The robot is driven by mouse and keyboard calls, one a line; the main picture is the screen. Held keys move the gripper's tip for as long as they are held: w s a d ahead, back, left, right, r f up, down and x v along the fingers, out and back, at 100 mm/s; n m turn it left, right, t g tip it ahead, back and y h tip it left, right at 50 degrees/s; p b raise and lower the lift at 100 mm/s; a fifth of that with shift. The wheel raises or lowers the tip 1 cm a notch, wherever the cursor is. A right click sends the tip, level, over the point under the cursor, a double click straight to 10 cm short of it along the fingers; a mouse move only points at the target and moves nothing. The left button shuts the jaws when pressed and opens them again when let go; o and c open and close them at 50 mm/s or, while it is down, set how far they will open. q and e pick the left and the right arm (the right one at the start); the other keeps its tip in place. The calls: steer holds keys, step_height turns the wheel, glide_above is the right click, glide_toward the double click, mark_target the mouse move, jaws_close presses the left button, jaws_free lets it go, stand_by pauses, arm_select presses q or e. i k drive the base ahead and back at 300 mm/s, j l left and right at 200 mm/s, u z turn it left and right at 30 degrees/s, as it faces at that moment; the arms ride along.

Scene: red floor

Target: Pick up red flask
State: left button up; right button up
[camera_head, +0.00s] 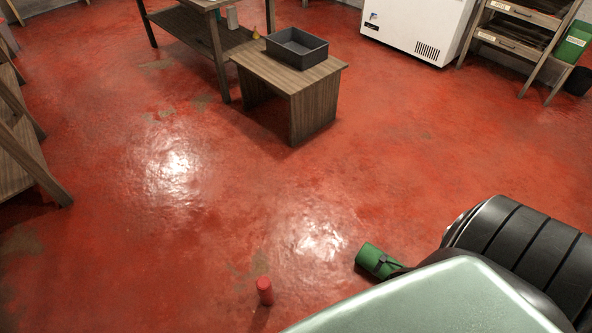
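The red flask (265,291) stands upright on the red floor near the bottom of the head view, a little left of the middle. It is small and cylindrical with a rounded top. The floor around it is clear, and nothing touches it. Neither of my grippers shows in this view.
A pale green smooth surface (430,305) fills the bottom right, close to me. Beyond it lie a green roll with a black strap (370,257) and a large black ribbed object (520,250). A low wooden table (313,103) holds a grey crate (297,60). The middle floor is open.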

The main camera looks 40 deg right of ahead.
mark_target(268, 298)
steer(key=k+l+z, duration=0.15)
steer(key=k, duration=0.3)
steer(key=k+l+z, duration=0.1)
steer(key=k+l, duration=0.2)
steer(key=k, duration=0.15)
steer(key=i+j+z, duration=0.15)
steer(key=i+j, duration=0.3)
steer(key=i, duration=0.1)
